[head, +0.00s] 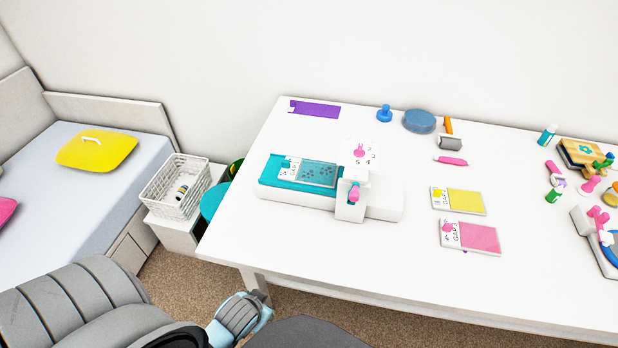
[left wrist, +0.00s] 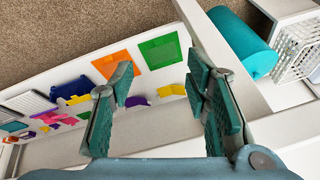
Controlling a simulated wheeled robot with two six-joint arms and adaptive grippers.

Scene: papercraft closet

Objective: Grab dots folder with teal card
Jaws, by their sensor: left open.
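A teal plate with dark dots (head: 319,174) and a white labelled end lies on the white machine (head: 384,205) on the desk. A teal layer (head: 290,188) shows under it; I cannot tell whether this is the card. The plate's right end is near the machine's upright head (head: 358,155) with a pink knob. My left gripper (left wrist: 163,85) is open and empty in the left wrist view, pointing past the floor toward a white surface with coloured pieces. My left gripper's fingers do not show in the head view, and my right gripper is in neither view.
Yellow (head: 464,202) and pink (head: 480,237) plates lie right of the machine. A purple strip (head: 316,109) lies at the back. A white basket (head: 176,186) stands left of the desk. Orange (left wrist: 117,62) and green (left wrist: 160,52) squares and a teal cylinder (left wrist: 240,42) show in the wrist view.

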